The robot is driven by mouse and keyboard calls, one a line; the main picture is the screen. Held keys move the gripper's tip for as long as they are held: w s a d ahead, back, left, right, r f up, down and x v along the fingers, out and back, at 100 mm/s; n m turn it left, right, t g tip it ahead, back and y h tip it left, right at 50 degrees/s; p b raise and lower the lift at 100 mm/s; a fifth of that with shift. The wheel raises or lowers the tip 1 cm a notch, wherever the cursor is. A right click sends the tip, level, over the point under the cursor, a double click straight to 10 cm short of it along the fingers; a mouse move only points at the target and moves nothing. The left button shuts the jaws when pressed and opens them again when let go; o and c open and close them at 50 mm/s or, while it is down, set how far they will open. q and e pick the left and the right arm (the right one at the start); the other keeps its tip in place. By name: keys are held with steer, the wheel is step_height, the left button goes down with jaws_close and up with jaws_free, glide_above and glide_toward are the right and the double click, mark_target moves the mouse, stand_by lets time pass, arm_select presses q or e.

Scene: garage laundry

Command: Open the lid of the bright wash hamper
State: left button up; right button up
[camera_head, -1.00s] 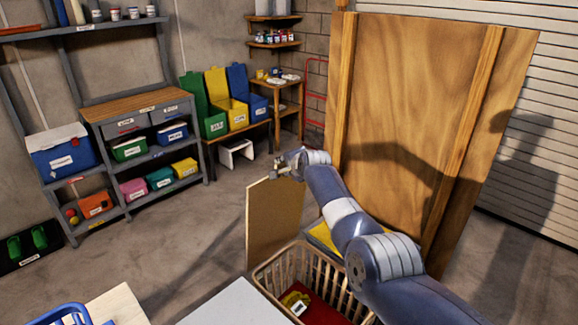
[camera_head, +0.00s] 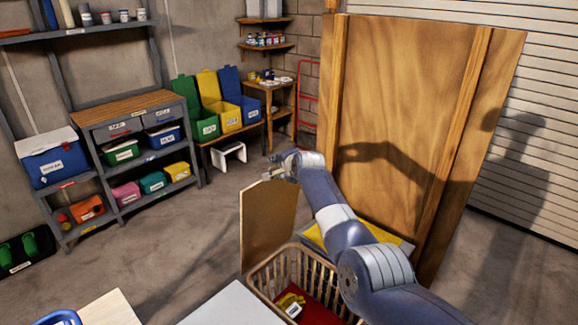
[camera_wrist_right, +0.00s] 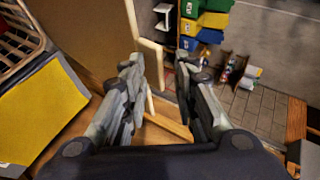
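A tan slatted hamper (camera_head: 262,279) stands at the bottom centre of the head view, its top uncovered, with red cloth and a yellow item inside. A flat tan panel, seemingly its lid (camera_head: 267,225), stands raised at its far left side. My right gripper (camera_head: 284,166) is at the panel's top edge. In the right wrist view the fingers of my right gripper (camera_wrist_right: 157,88) are apart, and a pale tab (camera_wrist_right: 151,66) on the panel's edge shows between or just beyond them. I cannot tell whether they touch it. My left gripper is out of view.
A yellow-topped item (camera_head: 312,238) lies behind the hamper, below a large wooden panel (camera_head: 400,115). A white surface (camera_head: 232,305) and a blue basket (camera_head: 58,318) are at the front. Shelving (camera_head: 130,105) stands at the left. The floor (camera_head: 170,240) between is open.

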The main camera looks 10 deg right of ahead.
steer(key=v, duration=1.1)
steer(key=shift+r, duration=0.15)
steer(key=shift+s+d, duration=0.1)
steer(key=shift+s, duration=0.05)
